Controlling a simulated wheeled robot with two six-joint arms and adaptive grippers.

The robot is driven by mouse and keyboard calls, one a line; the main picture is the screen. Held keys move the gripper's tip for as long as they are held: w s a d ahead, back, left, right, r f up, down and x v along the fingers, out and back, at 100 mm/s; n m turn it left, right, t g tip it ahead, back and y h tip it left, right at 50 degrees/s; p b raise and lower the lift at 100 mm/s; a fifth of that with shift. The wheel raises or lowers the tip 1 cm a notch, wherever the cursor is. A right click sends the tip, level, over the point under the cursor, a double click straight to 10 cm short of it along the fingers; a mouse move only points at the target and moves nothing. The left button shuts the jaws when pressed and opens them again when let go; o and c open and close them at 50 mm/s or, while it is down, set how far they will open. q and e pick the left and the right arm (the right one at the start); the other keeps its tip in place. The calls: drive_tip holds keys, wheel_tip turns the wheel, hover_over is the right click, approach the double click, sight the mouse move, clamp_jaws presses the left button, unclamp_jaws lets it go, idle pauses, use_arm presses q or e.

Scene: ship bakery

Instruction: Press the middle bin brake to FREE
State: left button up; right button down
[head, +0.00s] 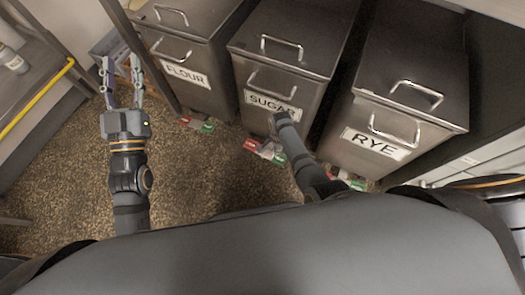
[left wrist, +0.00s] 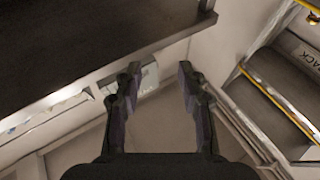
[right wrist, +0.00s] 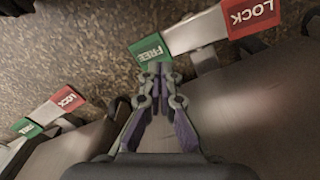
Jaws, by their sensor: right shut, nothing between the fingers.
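The middle bin (head: 289,51), labelled SUGAR, stands between the FLOUR and RYE bins. Its brake pedal (head: 265,151) sits low at its front, with a red end on the left and a green end on the right. In the right wrist view its green FREE end (right wrist: 150,48) and red LOCK end (right wrist: 252,16) show upside down. My right gripper (right wrist: 160,70) is shut and empty, with its tips at the edge of the green end; contact cannot be told. In the head view my arm hides that gripper. My left gripper (head: 122,62) is open and empty, away at the left.
The FLOUR bin (head: 190,50) and RYE bin (head: 400,85) stand on either side, each with its own brake; the rye brake (right wrist: 48,112) shows in the right wrist view. A shelf with a yellow rail (head: 40,95) is at the left. The speckled floor before the bins is clear.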

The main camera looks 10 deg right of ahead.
drive_tip(key=shift+r, duration=0.2)
drive_tip(key=shift+r+p, duration=0.2)
drive_tip(key=shift+p, duration=0.25)
use_arm(q)
wheel_tip(320, 180, down, 17)
drive_tip(key=s+g, duration=0.1)
drive_tip(key=g, duration=0.7)
drive_tip(key=shift+s+d+n+y+p, duration=0.15)
drive_tip(key=shift+n+y+p, duration=0.15)
drive_tip(key=shift+p, duration=0.15)
use_arm(e)
drive_tip(key=shift+r, duration=0.4)
